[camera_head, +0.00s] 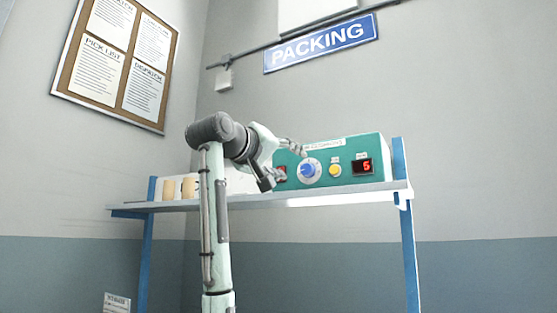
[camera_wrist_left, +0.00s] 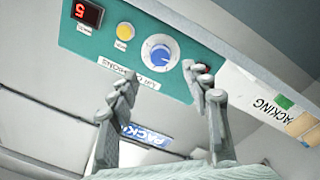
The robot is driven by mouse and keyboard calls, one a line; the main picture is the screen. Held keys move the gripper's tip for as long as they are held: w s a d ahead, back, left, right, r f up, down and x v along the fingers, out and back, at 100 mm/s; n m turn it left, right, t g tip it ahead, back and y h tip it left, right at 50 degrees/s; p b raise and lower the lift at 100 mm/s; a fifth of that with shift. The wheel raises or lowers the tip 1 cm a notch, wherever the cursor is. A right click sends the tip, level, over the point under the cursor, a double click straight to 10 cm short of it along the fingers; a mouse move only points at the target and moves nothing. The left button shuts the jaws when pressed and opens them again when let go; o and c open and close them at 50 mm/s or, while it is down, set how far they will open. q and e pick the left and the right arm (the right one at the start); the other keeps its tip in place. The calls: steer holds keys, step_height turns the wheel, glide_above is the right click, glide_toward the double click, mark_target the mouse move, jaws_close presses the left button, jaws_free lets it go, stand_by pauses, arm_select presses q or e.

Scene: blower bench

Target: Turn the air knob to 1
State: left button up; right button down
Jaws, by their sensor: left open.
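The air knob (camera_head: 308,170) is a blue knob on a white dial, on the front of a teal blower box (camera_head: 350,149). It also shows in the left wrist view (camera_wrist_left: 161,52), between and beyond my fingertips. The red display (camera_head: 363,166) beside it reads 5; it also shows in the left wrist view (camera_wrist_left: 88,13). My left gripper (camera_head: 285,164) is in front of the box, just left of the knob in the head view. In the left wrist view its two fingers (camera_wrist_left: 158,85) are spread, with nothing between them. My right gripper is not in view.
A yellow button (camera_head: 335,170) sits between the knob and the display. A red switch (camera_head: 281,173) is left of the knob, close to my left gripper. The box stands on a shelf (camera_head: 330,191) with blue posts. Tan rolls (camera_head: 188,187) stand at the shelf's left.

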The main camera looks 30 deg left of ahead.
arm_select(q)
steer(key=shift+s+f, duration=0.1)
steer(key=shift+s, duration=2.2)
